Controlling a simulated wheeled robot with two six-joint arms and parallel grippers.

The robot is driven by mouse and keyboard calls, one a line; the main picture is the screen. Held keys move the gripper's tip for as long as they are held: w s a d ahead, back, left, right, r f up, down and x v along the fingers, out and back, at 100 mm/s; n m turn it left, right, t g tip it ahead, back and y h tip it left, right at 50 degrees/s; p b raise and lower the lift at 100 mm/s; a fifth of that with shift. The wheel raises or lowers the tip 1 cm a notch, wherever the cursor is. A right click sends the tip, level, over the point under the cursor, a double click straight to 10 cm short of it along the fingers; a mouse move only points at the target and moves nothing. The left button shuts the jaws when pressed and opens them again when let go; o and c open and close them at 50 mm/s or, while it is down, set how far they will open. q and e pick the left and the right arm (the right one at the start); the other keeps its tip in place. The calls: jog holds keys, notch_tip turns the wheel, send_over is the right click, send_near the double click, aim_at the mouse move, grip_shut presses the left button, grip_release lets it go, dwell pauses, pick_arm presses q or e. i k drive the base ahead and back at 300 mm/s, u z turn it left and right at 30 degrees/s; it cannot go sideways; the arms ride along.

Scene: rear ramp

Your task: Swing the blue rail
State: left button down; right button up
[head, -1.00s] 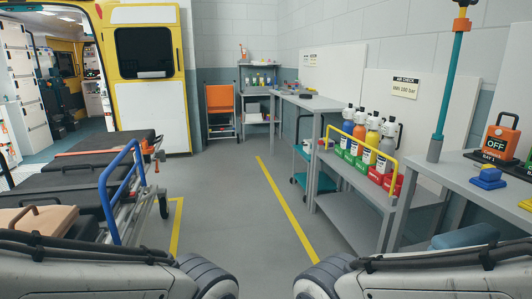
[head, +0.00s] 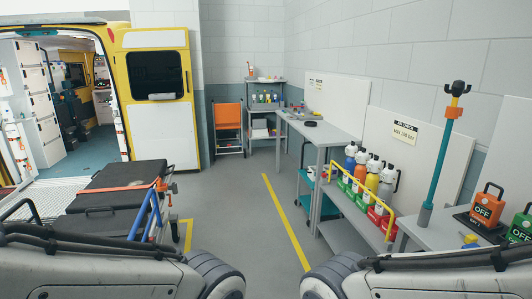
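The blue rail (head: 146,214) stands raised along the right side of a stretcher (head: 110,205) at the left of the head view. My two arms fill the bottom corners. Neither gripper shows, and nothing of mine is seen touching the rail.
The yellow ambulance (head: 181,110) stands open at the left, with a pale ramp (head: 92,183) at its doorway. A grey shelf with colored bottles (head: 372,180) and a bench (head: 412,234) line the right wall. The grey floor (head: 240,215) between is clear, with yellow lines.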

aim_at(151, 192)
jog(key=z, duration=0.45)
jog(key=i, duration=1.45)
jog(key=u, duration=0.95)
jog(key=i, duration=0.5)
jog(key=u, duration=0.6)
